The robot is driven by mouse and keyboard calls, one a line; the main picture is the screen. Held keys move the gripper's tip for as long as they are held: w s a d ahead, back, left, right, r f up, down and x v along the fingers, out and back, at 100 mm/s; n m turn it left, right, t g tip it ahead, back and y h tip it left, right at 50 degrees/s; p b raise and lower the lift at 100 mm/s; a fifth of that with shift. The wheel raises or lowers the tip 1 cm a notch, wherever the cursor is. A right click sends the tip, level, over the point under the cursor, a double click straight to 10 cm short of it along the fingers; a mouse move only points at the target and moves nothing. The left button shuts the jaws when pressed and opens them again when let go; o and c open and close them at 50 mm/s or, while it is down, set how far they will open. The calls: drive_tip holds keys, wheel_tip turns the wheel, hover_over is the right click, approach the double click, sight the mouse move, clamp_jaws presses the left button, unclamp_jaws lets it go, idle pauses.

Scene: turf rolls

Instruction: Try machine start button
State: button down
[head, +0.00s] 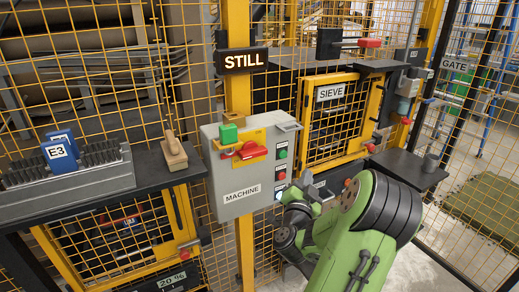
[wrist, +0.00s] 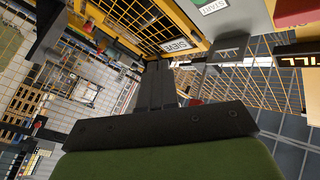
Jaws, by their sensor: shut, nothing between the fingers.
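The grey machine control box (head: 236,187), labelled MACHINE, is mounted at the yellow post in the head view. Its right side carries a column of small buttons, with a green button (head: 283,153) above a red one (head: 282,176). A START label (wrist: 213,5) shows at the top edge of the wrist view; which button it belongs to is not clear there. My gripper (wrist: 157,70) is shut and empty, its dark fingers pointing up the wrist view, apart from the label. In the head view my green arm stands just right of the box's lower part, and the fingertips are hard to make out.
A red switch handle (head: 250,151) on a yellow plate and a green block (head: 228,133) are on the box. A lit STILL sign (head: 243,60) hangs above. A SIEVE gate (head: 335,110) stands to the right.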

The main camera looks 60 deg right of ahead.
sight(283, 154)
drive_tip(key=w+d+p, duration=0.4)
drive_tip(key=w+p, duration=0.3)
drive_tip(key=shift+w, duration=0.25)
idle(0.3)
drive_tip(key=shift+w+r, duration=0.1)
drive_tip(key=shift+r, duration=0.05)
idle(1.8)
drive_tip(key=shift+w+d+p, duration=0.15)
drive_tip(key=shift+w+p, duration=0.15)
drive_tip(key=shift+p, duration=0.25)
drive_tip(key=shift+w+d+p, duration=0.15)
drive_tip(key=shift+w+p, duration=0.2)
drive_tip(key=shift+p, duration=0.15)
idle(0.3)
drive_tip(key=shift+s, duration=0.15)
drive_tip(key=shift+s+a+b, duration=0.4)
drive_tip(key=shift+s+b, duration=0.15)
drive_tip(key=shift+s, duration=0.05)
